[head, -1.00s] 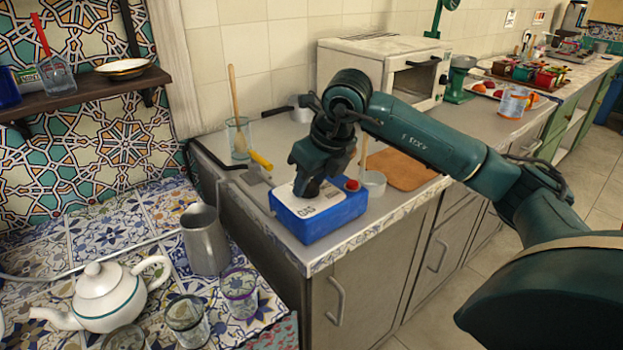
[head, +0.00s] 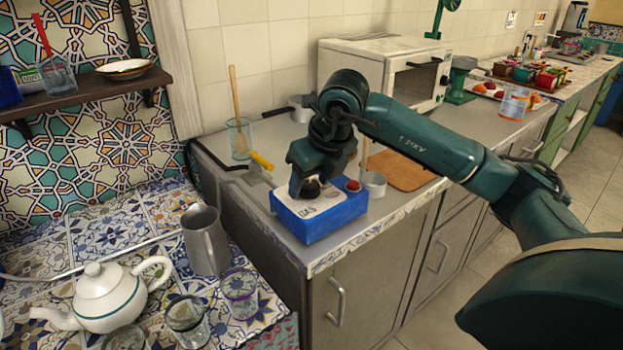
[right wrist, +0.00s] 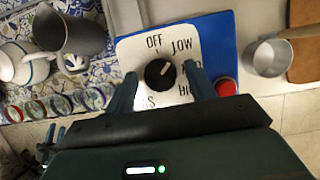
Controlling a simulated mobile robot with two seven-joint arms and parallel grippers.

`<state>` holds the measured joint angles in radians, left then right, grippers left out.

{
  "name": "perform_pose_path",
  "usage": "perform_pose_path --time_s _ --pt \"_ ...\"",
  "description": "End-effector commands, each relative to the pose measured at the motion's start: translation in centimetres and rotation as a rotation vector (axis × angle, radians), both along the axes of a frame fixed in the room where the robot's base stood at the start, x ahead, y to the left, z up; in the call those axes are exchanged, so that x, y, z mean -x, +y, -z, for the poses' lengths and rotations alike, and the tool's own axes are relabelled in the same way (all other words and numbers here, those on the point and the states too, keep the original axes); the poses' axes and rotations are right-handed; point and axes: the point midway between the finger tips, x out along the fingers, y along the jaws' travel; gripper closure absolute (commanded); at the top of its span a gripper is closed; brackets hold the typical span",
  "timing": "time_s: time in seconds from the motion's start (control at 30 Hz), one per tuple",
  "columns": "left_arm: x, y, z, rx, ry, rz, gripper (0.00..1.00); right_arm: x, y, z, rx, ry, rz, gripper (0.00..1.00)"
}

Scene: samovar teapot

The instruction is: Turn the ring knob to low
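The blue gas box (head: 335,222) stands near the counter's front corner with a white top plate (head: 285,205). The round black ring knob (head: 311,187) sits on that plate; it also shows in the right wrist view (right wrist: 160,73). Its pale pointer mark is angled up and right, toward the LOW and MED side; I cannot tell exactly which label it meets. OFF, LOW, MED and HIGH are printed around it. My right gripper (right wrist: 162,88) is open above the plate, with one finger on each side of the knob and visible gaps. My left gripper is out of view.
A red button (right wrist: 226,86) is on the box beside the right finger. A small metal pot (head: 374,185) and a wooden board (head: 402,170) are just right. A yellow-handled tool (head: 262,161) lies behind. A pitcher (head: 205,240) and teapot (head: 105,298) stand left.

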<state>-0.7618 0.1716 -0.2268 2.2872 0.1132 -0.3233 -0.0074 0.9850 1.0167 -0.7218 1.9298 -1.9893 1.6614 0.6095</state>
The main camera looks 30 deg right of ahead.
Motion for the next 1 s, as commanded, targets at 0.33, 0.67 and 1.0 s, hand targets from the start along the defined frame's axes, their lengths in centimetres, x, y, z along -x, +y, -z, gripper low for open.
perform_pose_path --time_s 0.33,0.67,1.0 --pt "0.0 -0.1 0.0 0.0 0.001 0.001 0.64 0.1 0.0 -0.3 0.0 0.0 0.0 0.41" --pt "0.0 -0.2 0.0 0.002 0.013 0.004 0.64 2.3 -0.2 -6.0 0.0 -0.006 0.0 0.41" --pt "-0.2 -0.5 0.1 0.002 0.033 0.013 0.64 4.6 -0.4 -11.4 0.0 -0.002 -0.001 0.41"
